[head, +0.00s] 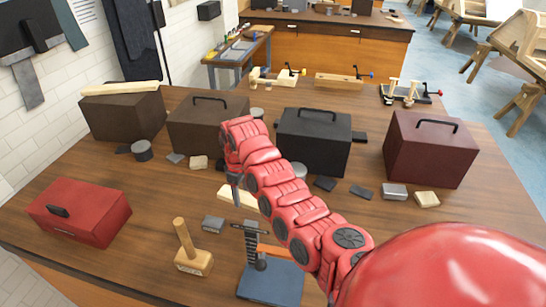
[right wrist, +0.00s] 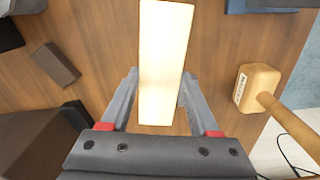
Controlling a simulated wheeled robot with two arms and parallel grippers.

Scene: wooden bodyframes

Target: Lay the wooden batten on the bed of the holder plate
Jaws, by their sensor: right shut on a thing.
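My right gripper (head: 237,192) points down over the middle of the table. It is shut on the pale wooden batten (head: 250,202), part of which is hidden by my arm. In the right wrist view the batten (right wrist: 167,45) lies between the two fingers of the right gripper (right wrist: 158,100). The holder plate (head: 272,286) is a dark blue-grey plate with an upright post and an orange arm, at the front of the table. It stands below and right of the gripper, apart from the batten. I cannot tell the batten's height above the table. My left gripper is not in view.
A mallet (head: 190,258) and a small grey block (head: 213,223) are left of the holder plate. A red box (head: 95,222) is at the left. Several dark boxes stand behind, one (head: 120,115) bearing a long pale strip (head: 118,87). Free table lies left of the gripper.

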